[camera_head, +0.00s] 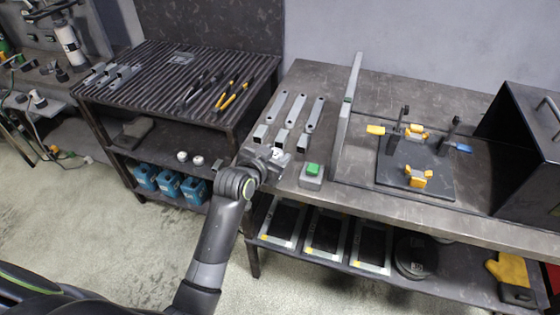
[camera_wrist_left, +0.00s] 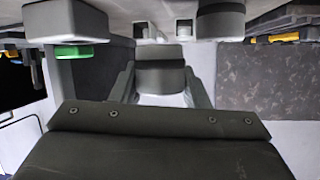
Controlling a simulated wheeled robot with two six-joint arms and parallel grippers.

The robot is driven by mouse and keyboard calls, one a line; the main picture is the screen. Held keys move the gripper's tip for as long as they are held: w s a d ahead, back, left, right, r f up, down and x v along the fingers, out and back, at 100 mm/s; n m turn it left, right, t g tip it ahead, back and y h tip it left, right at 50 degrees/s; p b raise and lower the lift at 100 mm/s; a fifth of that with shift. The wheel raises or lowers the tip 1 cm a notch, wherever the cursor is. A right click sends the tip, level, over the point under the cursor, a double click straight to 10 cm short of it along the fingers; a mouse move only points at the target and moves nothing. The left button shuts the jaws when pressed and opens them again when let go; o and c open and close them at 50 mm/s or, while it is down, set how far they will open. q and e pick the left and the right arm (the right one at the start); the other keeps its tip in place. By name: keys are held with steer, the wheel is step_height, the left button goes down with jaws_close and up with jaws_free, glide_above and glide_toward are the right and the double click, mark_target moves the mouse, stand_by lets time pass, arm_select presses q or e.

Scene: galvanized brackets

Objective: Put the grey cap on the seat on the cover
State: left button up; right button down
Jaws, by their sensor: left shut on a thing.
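My left gripper (camera_head: 276,158) is over the near edge of the right-hand bench, close to the near ends of the brackets. It is shut on a small grey piece, taken to be the grey cap, mostly hidden by the jaws in the head view. In the left wrist view a dark grey block (camera_wrist_left: 160,75) shows between the two fingers. The cover and its seat cannot be made out with certainty. My right gripper is not in view.
Three galvanized brackets (camera_head: 293,112) lie behind my gripper. A box with a green button (camera_head: 313,170) stands just right. A ribbed bench (camera_head: 160,80) stands left.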

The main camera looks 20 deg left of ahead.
arm_select(q)
steer(key=shift+f, duration=2.2)
steer(key=shift+d+f, duration=0.1)
steer(key=shift+f, duration=0.05)
steer(key=o, duration=0.7)
steer(key=shift+o, duration=0.2)
steer(key=v, duration=1.2)
steer(key=shift+r, duration=0.2)
steer(key=shift+f, duration=0.1)
